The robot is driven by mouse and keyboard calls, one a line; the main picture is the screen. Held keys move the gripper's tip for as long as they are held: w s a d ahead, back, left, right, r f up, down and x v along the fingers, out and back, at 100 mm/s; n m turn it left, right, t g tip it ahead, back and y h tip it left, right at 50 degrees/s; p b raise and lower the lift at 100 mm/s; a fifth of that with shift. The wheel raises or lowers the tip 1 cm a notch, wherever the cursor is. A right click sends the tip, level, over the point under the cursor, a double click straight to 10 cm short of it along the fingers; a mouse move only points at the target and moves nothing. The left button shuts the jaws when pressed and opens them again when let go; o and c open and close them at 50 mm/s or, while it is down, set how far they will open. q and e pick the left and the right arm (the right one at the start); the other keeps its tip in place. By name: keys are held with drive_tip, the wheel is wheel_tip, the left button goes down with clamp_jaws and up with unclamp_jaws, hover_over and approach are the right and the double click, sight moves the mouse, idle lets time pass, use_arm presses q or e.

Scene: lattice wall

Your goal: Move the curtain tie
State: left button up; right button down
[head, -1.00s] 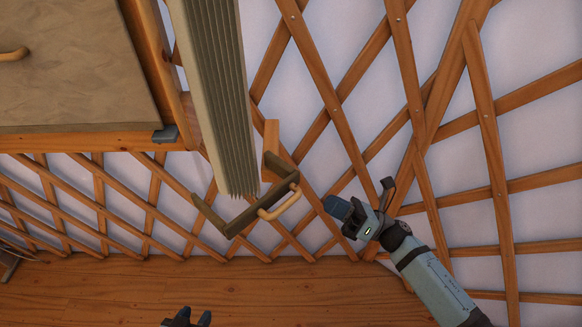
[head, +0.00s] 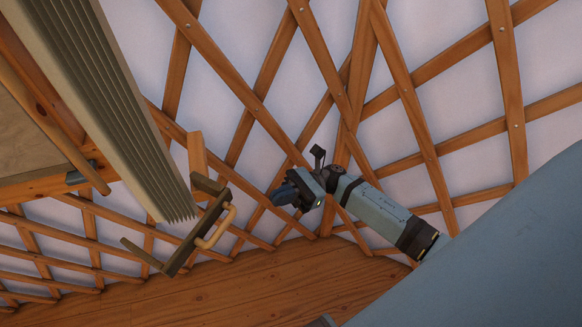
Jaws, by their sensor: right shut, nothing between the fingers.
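The curtain tie (head: 187,243) is a dark olive, three-sided bracket at the lower end of the pleated curtain (head: 105,110). A pale wooden handle (head: 216,228) sits on its right-hand side. A wooden block (head: 197,153) on the lattice wall stands at its upper end. My right gripper (head: 281,195) is to the right of the handle, apart from it, shut and empty. My left gripper cannot be made out.
The wooden lattice wall (head: 327,68) fills the back. A wood-framed panel (head: 22,135) is at the left, beside the curtain. The plank floor (head: 250,282) is clear below. My own blue arm part covers the lower right.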

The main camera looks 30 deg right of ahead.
drive_tip(key=p+x, duration=0.2)
drive_tip(key=x, duration=0.5)
drive_tip(key=shift+a, duration=0.3)
drive_tip(key=shift+r, duration=0.1)
